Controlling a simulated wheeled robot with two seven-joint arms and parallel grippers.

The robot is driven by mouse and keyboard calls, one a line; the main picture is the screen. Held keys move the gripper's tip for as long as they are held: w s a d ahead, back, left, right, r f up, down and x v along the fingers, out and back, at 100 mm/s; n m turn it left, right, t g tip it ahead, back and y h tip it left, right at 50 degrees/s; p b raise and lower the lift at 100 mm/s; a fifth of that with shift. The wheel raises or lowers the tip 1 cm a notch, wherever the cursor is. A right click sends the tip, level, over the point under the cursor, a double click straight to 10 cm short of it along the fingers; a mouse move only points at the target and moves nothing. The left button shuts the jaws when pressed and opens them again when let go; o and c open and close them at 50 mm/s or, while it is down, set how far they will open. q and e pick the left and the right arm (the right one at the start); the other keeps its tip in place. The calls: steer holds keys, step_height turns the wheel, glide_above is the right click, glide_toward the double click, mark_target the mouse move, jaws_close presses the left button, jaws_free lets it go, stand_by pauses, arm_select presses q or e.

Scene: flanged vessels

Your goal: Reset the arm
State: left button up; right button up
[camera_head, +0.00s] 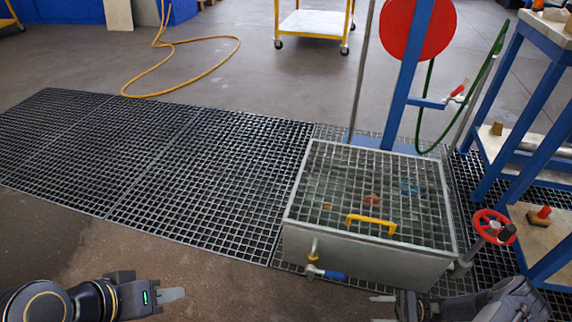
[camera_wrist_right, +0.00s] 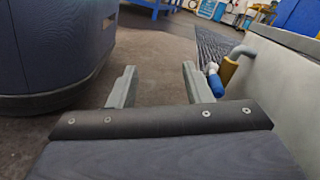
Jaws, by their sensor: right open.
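My left gripper (camera_head: 172,295) is at the bottom left of the head view, over bare floor, with nothing seen in it. Its fingers show edge-on, so I cannot tell whether they are apart. My right gripper (camera_head: 383,308) is at the bottom of the head view, in front of the metal tank. In the right wrist view my right gripper (camera_wrist_right: 155,88) shows two separated fingers with only floor between them. It is open and empty.
A metal tank (camera_head: 365,261) with a grid top and yellow handle (camera_head: 371,222) stands close by the right gripper. A blue-handled valve (camera_head: 326,273) juts from its front. A red handwheel (camera_head: 494,227) and blue bench (camera_head: 500,100) stand right.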

steer(key=w+r+n+g+h+p, duration=0.25)
steer(key=r+n+h, duration=0.6)
steer(key=r, duration=2.15)
steer(key=s+a+r+n+t+h+p, duration=0.1)
steer(key=s+a+r+n+t+h, duration=0.45)
steer(key=s+r, duration=0.75)
step_height(320, 180, up, 38)
steer(key=a+m+t+p, duration=0.1)
steer(key=a+p, duration=0.1)
steer(key=p, duration=3.6)
steer(key=shift+s+f+h, duration=0.2)
steer(key=shift+s+h, duration=0.1)
